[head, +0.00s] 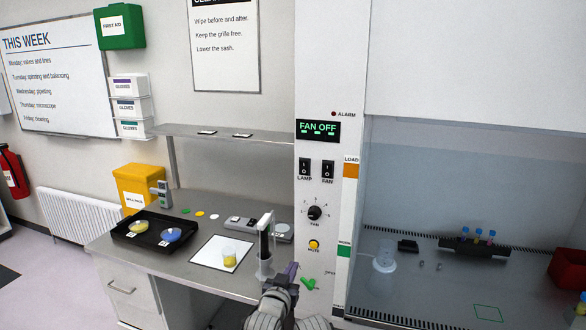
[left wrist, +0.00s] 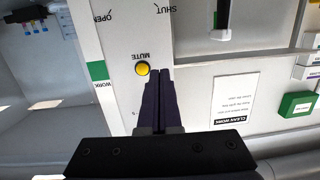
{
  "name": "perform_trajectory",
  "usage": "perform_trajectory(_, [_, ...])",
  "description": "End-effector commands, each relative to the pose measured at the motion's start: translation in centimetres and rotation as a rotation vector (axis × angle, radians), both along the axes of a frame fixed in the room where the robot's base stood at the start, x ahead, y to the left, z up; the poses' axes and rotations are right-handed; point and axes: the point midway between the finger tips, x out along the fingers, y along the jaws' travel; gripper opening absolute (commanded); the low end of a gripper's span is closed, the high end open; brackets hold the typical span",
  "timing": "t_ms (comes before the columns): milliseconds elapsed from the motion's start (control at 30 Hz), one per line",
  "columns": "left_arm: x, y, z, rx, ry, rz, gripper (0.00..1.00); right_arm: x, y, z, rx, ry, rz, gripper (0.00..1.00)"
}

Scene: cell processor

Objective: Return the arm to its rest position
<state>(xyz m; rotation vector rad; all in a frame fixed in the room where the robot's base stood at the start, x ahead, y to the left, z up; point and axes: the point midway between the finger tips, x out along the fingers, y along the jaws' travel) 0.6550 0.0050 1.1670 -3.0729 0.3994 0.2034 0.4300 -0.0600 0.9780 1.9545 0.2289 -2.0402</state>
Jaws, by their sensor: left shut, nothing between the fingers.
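My left gripper (head: 291,268) is in front of the lower part of the white control panel (head: 318,185), just below and left of the yellow MUTE button (head: 314,245). My right gripper is in neither view.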

Motion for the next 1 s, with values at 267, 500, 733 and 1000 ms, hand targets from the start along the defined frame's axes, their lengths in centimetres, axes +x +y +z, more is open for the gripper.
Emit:
perform_trajectory(267, [-5.9, 1.2, -12.2, 0.206, 0.596, 0.021, 0.00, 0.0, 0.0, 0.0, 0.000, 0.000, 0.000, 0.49])
perform_trajectory(500, [-15.0, 3.5, -18.0, 0.377, 1.074, 0.025, 0.00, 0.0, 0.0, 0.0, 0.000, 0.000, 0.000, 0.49])
perform_trajectory(733, [-21.0, 5.1, -18.9, 0.474, 1.347, 0.025, 0.00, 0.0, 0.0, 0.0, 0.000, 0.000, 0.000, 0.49])
perform_trajectory(1000, [-22.5, 5.5, -18.9, 0.497, 1.412, 0.025, 0.00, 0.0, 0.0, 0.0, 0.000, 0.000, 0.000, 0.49])
